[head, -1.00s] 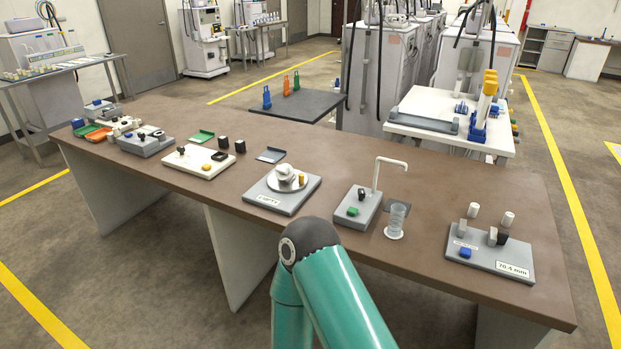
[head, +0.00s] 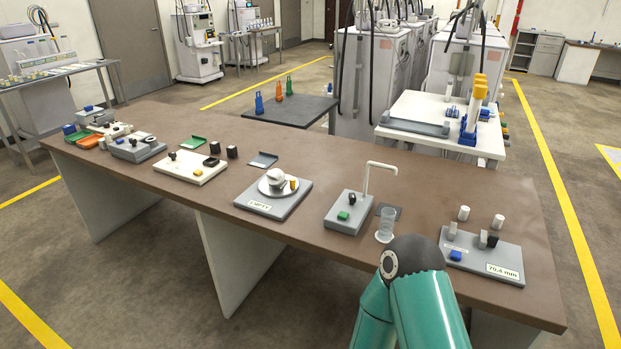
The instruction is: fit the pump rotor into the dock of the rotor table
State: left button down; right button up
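No part is marked as the pump rotor, and I cannot tell for sure which one it is. A grey station (head: 297,203) labelled EMPTY stands mid-bench, with a round light plate (head: 263,187) bearing a pale rounded part (head: 276,176) and a small yellow part (head: 294,184). A white-topped table (head: 425,107) behind the bench carries a long grey block (head: 414,126) and upright blue and yellow parts (head: 473,112). I cannot tell which of these has the rotor dock. One teal arm of mine rises at the lower right; neither gripper shows.
The long brown bench (head: 330,163) crosses the view. A dark table (head: 310,108) with coloured upright pieces stands behind. Floor shows in front.

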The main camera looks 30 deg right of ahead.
aim_at(278, 184)
jog(key=z, duration=0.15)
jog(key=i, duration=1)
jog(key=u, duration=0.05)
